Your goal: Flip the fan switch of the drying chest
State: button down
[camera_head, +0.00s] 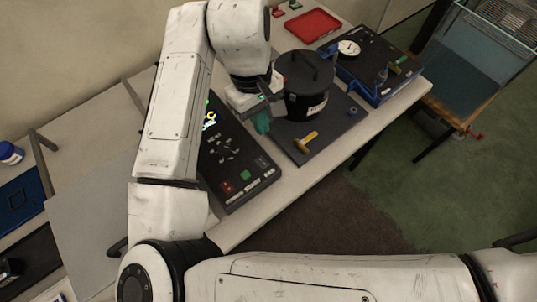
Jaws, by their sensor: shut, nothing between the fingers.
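I cannot single out the drying chest or its fan switch for certain. A blue-grey, clear-sided case with a wire rack (505,28) stands at the upper right, cut off by the picture edge. A dark control panel (240,165) with a lit display and red and green buttons lies on the bench. My gripper (262,106) is shut and empty, between this panel and a black lidded pot (303,82). My wrist partly hides its fingers. A teal item (262,122) shows just below it; I cannot tell whether they touch.
A blue-edged box (375,62) with several items and a red tray (313,25) stand behind. My arm covers the panel's left side. Green floor is open at right.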

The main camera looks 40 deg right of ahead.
aim_at(268, 165)
jog(key=f, duration=0.4)
jog(key=s+f+p, duration=0.1)
jog(key=f, duration=0.4)
jog(key=s+f+p, duration=0.1)
jog(key=f, duration=0.3)
jog(key=shift+s+f, duration=0.1)
jog(key=shift+f, duration=0.2)
